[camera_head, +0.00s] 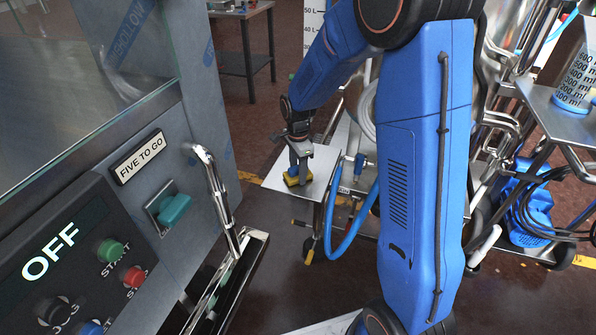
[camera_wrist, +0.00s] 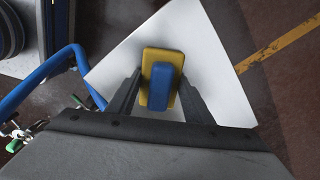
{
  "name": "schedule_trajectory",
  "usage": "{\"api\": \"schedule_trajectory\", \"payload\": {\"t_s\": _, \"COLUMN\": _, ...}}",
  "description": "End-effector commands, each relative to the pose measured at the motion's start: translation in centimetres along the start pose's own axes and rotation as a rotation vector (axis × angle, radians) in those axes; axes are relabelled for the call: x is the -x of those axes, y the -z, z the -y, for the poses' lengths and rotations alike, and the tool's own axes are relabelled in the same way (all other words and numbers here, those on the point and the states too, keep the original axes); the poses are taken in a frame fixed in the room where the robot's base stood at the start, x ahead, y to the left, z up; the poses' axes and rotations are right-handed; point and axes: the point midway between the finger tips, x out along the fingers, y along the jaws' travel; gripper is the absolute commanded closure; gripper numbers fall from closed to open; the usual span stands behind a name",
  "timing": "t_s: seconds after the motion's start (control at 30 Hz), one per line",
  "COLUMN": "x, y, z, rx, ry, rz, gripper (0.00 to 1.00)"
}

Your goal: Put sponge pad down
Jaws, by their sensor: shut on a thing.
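The sponge pad is yellow with a blue raised block on top. In the head view the yellow pad (camera_head: 291,180) shows below my gripper (camera_head: 298,170), over a pale flat tray surface (camera_head: 270,186). In the wrist view the sponge pad (camera_wrist: 161,82) is between the two dark fingers of my gripper (camera_wrist: 158,92), which are shut on its blue block. The white surface (camera_wrist: 215,60) lies beneath it. The pad is at or just above that surface; I cannot tell whether it touches. Its underside is hidden.
A grey machine with an OFF display (camera_head: 50,252) and a chrome handle (camera_head: 215,185) stands at left. A blue hose (camera_head: 352,225) curves beside the tray. A metal cart with a measuring jug (camera_head: 575,85) is at right. The tray has bare room around the pad.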

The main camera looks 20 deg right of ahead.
Motion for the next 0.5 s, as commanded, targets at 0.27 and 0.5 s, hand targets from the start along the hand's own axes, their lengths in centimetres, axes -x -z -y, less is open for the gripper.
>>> {"api": "schedule_trajectory", "payload": {"t_s": 0.27, "x": -0.21, "y": 0.00, "z": -0.01, "rx": 0.000, "ry": 0.000, "rz": 0.000, "gripper": 0.78}}
{"api": "schedule_trajectory", "payload": {"t_s": 0.5, "x": -0.88, "y": 0.00, "z": -0.06, "rx": 0.000, "ry": -0.002, "rz": 0.000, "gripper": 0.78}}
